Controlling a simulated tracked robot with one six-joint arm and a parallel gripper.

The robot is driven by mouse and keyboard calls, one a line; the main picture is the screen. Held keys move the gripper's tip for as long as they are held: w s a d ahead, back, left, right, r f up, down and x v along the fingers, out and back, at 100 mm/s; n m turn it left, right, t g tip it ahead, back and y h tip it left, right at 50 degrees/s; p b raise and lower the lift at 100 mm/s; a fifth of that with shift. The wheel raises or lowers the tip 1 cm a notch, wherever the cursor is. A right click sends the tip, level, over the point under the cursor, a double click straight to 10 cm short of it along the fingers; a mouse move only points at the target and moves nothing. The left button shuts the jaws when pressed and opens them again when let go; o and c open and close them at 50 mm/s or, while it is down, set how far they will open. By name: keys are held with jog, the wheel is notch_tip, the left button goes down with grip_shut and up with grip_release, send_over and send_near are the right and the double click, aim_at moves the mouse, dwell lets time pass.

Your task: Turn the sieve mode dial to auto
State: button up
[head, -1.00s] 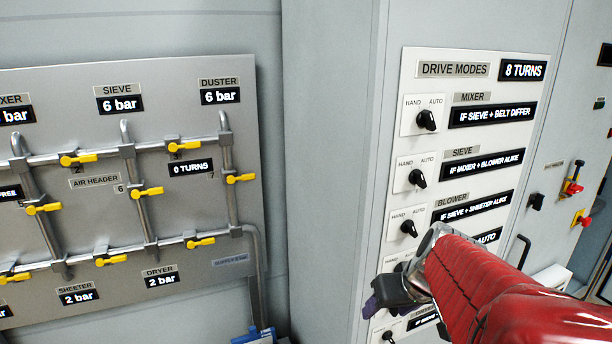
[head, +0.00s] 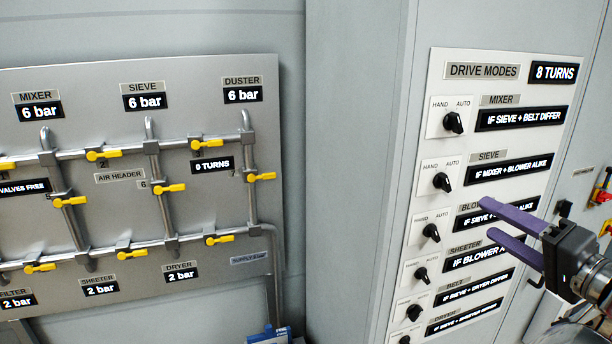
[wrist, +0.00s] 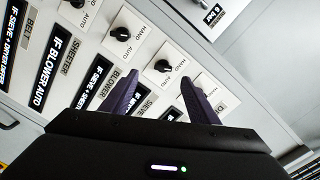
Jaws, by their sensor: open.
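The sieve mode dial (head: 442,181) is a black knob on a white plate, second from the top on the drive modes panel. Its handle slants from upper left to lower right, the upper-left end toward HAND; AUTO is at upper right. My gripper (head: 485,215) has two purple fingers, spread and empty. It lies to the right of the dials and below the sieve row, covering part of the blower and sheeter displays.
The mixer dial (head: 453,122) is above; the blower dial (head: 431,232) and sheeter dial (head: 421,274) are below. The sieve display reads "IF MIXER + BLOWER ALIKE" (head: 509,167). A pipe panel (head: 100,220) with yellow valves stands left. Bare grey cabinet wall (head: 355,160) lies between.

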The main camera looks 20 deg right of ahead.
aim_at(448, 186)
jog(key=shift+s+d+r, duration=0.35)
jog(key=shift+r, duration=0.2)
jog(key=shift+w, duration=0.1)
jog(key=shift+w+a, duration=0.2)
jog(key=shift+w, duration=6.65)
jog(key=c, duration=1)
